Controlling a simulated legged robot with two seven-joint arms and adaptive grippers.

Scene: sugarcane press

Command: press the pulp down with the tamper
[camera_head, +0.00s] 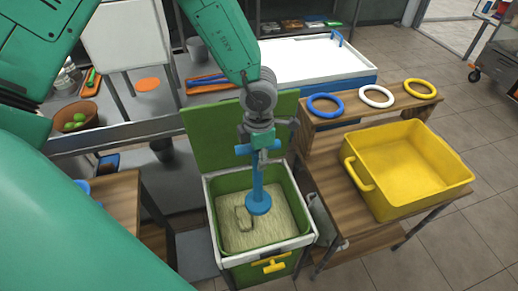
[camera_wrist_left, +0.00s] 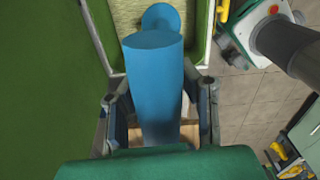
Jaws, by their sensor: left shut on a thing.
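The blue tamper (camera_head: 258,192) hangs upright in the head view, its round foot over the pulp. My left gripper (camera_head: 262,148) is shut on the tamper's upper part; in the left wrist view, the tamper (camera_wrist_left: 153,90) runs between the two fingers of the gripper (camera_wrist_left: 158,105). The pale pulp (camera_head: 280,222) fills the inside of the green bin (camera_head: 233,258) with a white rim. The foot appears to be at or just above the pulp's surface; I cannot tell whether it touches. My right gripper is not seen.
A yellow crate (camera_head: 405,165) stands on the wooden table to the right. Blue, white and yellow rings (camera_head: 377,96) lie on the shelf behind it. The green lid (camera_head: 215,140) stands open behind the bin. A bowl of green fruit (camera_head: 76,117) is at left.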

